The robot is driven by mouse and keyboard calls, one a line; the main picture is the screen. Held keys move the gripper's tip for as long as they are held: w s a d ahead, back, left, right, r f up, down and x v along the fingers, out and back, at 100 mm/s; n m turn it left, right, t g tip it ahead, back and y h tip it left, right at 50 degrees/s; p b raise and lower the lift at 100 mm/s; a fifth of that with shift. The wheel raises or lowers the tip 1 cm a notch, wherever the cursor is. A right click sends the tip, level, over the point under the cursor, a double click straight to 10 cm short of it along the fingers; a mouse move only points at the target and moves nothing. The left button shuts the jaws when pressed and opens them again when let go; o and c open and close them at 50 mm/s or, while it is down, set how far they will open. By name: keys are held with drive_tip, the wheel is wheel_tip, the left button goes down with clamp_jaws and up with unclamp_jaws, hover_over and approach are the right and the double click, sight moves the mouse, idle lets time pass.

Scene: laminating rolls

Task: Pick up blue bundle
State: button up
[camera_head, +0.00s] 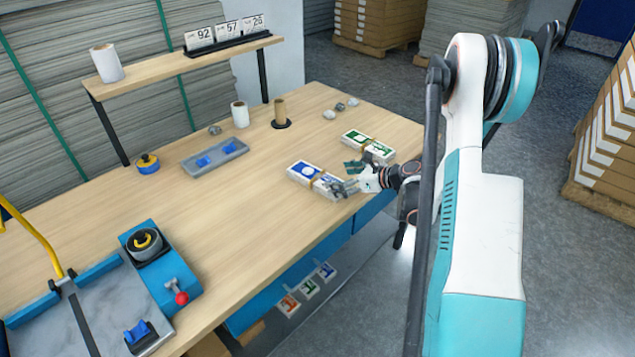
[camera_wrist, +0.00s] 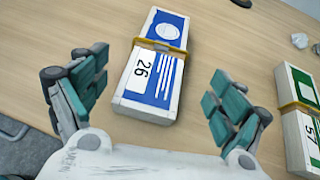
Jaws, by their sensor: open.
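The blue bundle (camera_head: 303,171) lies flat on the wooden table near its right front edge. In the wrist view the blue bundle (camera_wrist: 155,68) has a yellow band around its middle and a label reading 26. My gripper (camera_head: 358,177) is just above the table at the near end of the bundle. In the wrist view my gripper (camera_wrist: 160,105) has its teal fingers spread wide, one on each side of the bundle's near end. The fingers appear apart from the bundle, and nothing is held.
A green bundle (camera_head: 367,143) lies close behind, to the right in the wrist view (camera_wrist: 300,115). A brown roll on a stand (camera_head: 280,112), a grey tray (camera_head: 215,156) and small grey stones (camera_head: 341,107) are farther back. The table (camera_head: 220,220) is clear left of the bundle.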

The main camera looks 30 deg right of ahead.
sight(319, 177)
drive_tip(key=b+x, duration=0.2)
drive_tip(key=x, duration=0.6)
drive_tip(key=shift+w+a+r+b, duration=0.1)
drive_tip(key=shift+b, duration=0.25)
drive_tip(key=shift+c, duration=0.5)
drive_tip(key=c, duration=1.4)
